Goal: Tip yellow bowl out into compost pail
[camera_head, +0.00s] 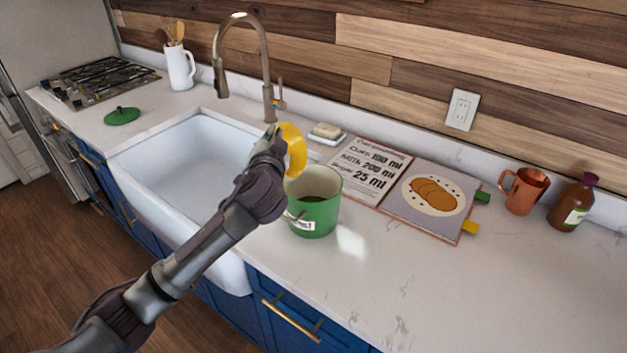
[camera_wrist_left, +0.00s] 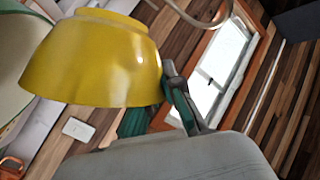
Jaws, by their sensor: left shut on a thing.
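The yellow bowl (camera_head: 293,149) is held on its side, tipped, above the left rim of the green compost pail (camera_head: 315,212). The pail stands on the counter beside the sink, with a white label on its front and something dark inside. My left gripper (camera_head: 274,138) is shut on the bowl; my own wrist hides most of its fingers. In the left wrist view the yellow bowl (camera_wrist_left: 95,62) fills the upper left, and a finger of my left gripper (camera_wrist_left: 180,100) touches its rim. The bowl's inside is hidden in both views. My right gripper is not in view.
The white sink (camera_head: 180,165) and tall faucet (camera_head: 245,60) are left of the pail. An open cookbook (camera_head: 445,200), copper mug (camera_head: 524,190) and brown bottle (camera_head: 572,204) stand to the right. A green lid (camera_head: 122,115) lies near the stove. The front right counter is clear.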

